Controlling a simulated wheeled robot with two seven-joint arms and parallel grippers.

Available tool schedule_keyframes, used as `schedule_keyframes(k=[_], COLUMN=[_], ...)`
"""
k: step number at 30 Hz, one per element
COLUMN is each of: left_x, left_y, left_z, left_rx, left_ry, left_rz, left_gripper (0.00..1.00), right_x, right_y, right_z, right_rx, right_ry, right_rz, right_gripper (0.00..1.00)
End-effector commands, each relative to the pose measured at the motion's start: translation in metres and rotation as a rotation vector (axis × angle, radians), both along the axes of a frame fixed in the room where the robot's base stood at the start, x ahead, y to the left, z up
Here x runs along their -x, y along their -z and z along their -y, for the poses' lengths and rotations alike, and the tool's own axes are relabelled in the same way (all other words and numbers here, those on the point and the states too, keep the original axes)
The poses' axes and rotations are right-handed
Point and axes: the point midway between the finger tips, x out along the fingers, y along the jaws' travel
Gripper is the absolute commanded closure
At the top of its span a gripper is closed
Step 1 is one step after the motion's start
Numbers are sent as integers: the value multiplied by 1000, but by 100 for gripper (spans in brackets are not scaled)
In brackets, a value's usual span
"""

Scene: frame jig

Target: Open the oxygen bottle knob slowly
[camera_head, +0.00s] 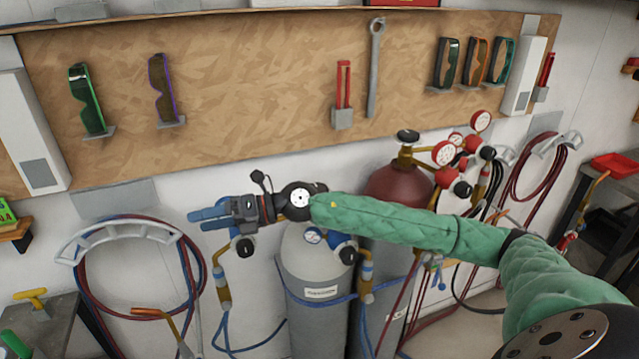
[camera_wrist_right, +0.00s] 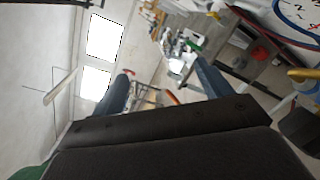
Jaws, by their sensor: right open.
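A grey gas bottle (camera_head: 318,285) with a white label stands against the wall in the head view; the label is too small to read. Its blue-rimmed gauge (camera_head: 313,236) and a black regulator knob (camera_head: 347,254) show beneath my right arm. The bottle's top valve knob cannot be made out behind my wrist and arm. My right gripper (camera_head: 207,217) is open, pointing left, above and left of the bottle. In the right wrist view the gripper's (camera_wrist_right: 160,85) two blue fingers stand apart with nothing between them. My left gripper is not in view.
A red-topped bottle (camera_head: 385,183) with a black top knob (camera_head: 408,136) and red gauges stands behind my right arm. Hoses hang on a left rack (camera_head: 110,232) and a right one. A gauge dial (camera_wrist_right: 300,14) is close at the wrist view's upper right. Tools hang on the wooden board (camera_head: 250,90).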

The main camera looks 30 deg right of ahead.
Motion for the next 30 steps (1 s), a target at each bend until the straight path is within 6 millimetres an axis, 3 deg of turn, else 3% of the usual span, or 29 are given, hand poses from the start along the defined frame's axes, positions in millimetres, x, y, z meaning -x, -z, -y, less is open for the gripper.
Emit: schedule_keyframes(k=[8, 18, 21, 25, 30], left_x=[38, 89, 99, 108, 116], left_y=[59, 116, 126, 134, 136], left_z=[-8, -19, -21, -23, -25], left_rx=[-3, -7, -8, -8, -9], left_ry=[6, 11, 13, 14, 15], left_rz=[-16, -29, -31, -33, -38], left_gripper=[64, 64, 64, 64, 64], right_x=[-20, -34, -33, -29, -29], right_y=[11, -4, -13, -21, -20], right_z=[86, 250, 289, 318, 327], right_rx=[490, 1051, 1159, 1238, 1263], right_ry=[-70, -22, 4, 27, 32], right_rz=[82, 24, -11, -43, -56], right_gripper=[23, 23, 23, 23, 23])
